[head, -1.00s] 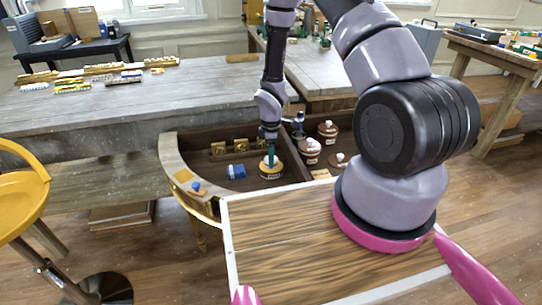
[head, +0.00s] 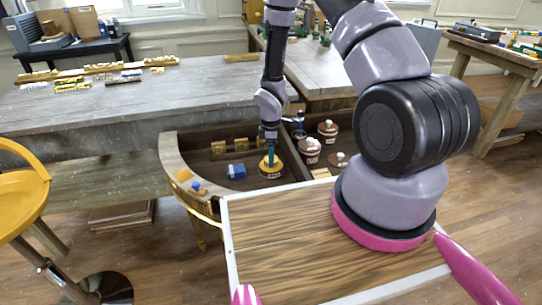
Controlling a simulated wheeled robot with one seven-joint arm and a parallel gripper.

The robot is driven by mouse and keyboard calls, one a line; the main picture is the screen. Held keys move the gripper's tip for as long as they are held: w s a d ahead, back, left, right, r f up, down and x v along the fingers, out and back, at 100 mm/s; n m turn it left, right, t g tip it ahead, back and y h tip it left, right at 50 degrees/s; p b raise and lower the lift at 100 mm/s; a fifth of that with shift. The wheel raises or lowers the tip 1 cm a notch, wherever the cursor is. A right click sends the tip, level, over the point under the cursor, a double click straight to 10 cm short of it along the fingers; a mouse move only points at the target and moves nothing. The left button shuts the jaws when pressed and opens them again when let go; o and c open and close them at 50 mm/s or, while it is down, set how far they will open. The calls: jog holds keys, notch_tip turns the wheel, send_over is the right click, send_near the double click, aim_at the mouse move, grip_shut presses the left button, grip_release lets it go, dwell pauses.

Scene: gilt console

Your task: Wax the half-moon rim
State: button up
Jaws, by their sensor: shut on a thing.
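The half-moon console's curved pale rim (head: 174,158) shows left of my arm, around a dark recessed top. My gripper (head: 270,158) points straight down inside the console, at its middle. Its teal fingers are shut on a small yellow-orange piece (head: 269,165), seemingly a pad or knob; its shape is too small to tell. The piece is at the top of a round labelled tin (head: 271,173); I cannot tell whether it is separate from the tin. An orange square (head: 183,175) and a small blue-knobbed thing (head: 196,187) lie on the rim.
A blue-and-white block (head: 236,171) lies left of the tin, with several gold blocks behind. Brown pots with white tops (head: 309,151) stand beyond a divider at right. My own wooden deck fills the foreground. A grey workbench (head: 120,105) stands behind, a yellow stool (head: 22,190) at left.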

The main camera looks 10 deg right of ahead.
jog(key=shift+r, duration=3.45)
